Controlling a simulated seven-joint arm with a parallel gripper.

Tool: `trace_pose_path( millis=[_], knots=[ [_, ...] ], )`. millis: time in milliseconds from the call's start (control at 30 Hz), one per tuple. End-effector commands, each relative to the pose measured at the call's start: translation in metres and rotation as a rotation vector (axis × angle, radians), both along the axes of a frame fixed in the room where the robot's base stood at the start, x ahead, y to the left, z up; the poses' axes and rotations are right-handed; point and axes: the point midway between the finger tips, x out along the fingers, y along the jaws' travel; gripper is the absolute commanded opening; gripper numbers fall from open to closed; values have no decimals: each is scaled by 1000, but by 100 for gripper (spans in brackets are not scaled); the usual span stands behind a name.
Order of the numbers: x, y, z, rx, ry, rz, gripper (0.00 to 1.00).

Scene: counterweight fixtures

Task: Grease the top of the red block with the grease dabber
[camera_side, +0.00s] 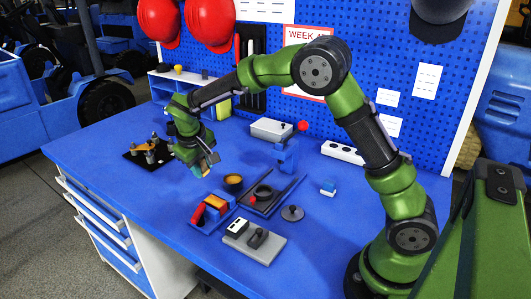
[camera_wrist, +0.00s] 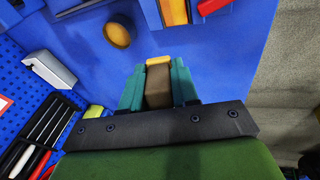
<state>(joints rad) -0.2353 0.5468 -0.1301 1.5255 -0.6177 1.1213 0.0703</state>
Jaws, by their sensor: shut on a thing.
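My gripper (camera_side: 207,162) is above the left middle of the blue bench, tilted downward. In the wrist view my gripper (camera_wrist: 158,75) has its teal fingers shut on a brown piece with a yellow-orange tip, apparently the grease dabber (camera_wrist: 158,87). Its tip (camera_side: 197,171) is above the bench in the side view. A dark round pot with orange-yellow content (camera_side: 233,182) stands just right of the gripper, apart from it; the wrist view also shows this pot (camera_wrist: 117,36). A red piece (camera_side: 198,214), likely the red block, is in a blue tray beside an orange piece (camera_side: 215,202).
A dark tray (camera_side: 283,197) with a black ring lies right of the pot. A grey switch box (camera_side: 254,243) is at the front. A blue upright fixture (camera_side: 287,155), a grey box (camera_side: 271,129) and a black plate with brass parts (camera_side: 150,151) stand further back.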

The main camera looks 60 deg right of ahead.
Motion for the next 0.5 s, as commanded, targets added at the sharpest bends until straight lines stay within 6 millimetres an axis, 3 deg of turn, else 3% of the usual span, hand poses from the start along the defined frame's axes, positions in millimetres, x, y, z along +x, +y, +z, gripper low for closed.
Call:
trace_pose_path(
  millis=[500],
  knots=[
    [0,0,-47,-1,2,-1,0]
  ],
)
